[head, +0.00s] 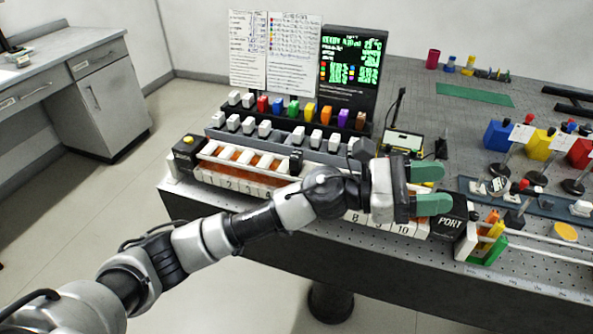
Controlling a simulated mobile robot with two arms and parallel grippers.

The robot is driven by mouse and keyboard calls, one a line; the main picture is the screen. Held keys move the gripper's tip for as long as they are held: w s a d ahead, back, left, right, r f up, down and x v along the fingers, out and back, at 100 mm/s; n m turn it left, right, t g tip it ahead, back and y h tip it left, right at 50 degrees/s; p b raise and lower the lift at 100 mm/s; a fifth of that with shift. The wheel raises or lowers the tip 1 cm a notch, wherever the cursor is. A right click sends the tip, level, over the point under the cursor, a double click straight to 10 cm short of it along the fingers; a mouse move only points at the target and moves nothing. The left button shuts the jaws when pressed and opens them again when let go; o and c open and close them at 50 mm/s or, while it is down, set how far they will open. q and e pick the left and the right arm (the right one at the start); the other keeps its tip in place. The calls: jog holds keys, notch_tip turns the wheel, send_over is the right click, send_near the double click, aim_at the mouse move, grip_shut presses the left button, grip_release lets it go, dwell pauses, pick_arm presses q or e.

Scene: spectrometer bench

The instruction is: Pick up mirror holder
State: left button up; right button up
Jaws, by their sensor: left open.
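My left arm reaches in from the lower left across the numbered sample rack. My left gripper (437,188) has green fingertips spread apart, with nothing seen between them. I cannot tell for sure which piece is the mirror holder. The gripper is apart from the tray pieces. My right gripper is out of view.
A numbered white rack (232,181) runs along the front edge, partly hidden by my arm. Colored blocks (294,110) and a screen (351,60) stand behind. Blue, yellow and red boxes (541,143) stand at right. White rails (560,249) lie front right.

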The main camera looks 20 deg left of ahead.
pick_arm(q)
jog(key=w+a+f+m+g+y, duration=0.5)
jog(key=m+y, duration=0.5)
jog(key=m, duration=0.4)
jog(key=w+a+r+m+y, duration=0.1)
jog(key=w+a+r+y, duration=0.1)
jog(key=a, duration=0.4)
jog(key=w+a+r+m+t+y, duration=0.1)
jog(key=w+a+r+y, duration=0.1)
jog(key=a+y, duration=0.2)
jog(key=w+a+r+m+t+y, duration=0.1)
jog(key=a+y, duration=0.3)
jog(key=a, duration=0.5)
jog(key=shift+w+a+r+m, duration=0.3)
jog(key=shift+w+r+m, duration=0.15)
jog(key=shift+m, duration=0.15)
send_over(295, 155)
jog(key=shift+y, duration=0.3)
notch_tip(295, 155, down, 4)
jog(key=shift+f+p, duration=0.15)
jog(key=shift+p, duration=0.3)
notch_tip(295, 155, down, 6)
jog(key=shift+r+p, duration=0.2)
jog(key=shift+p, duration=0.85)
jog(key=shift+f, duration=0.3)
grip_shut()
jog(key=shift+r, duration=0.1)
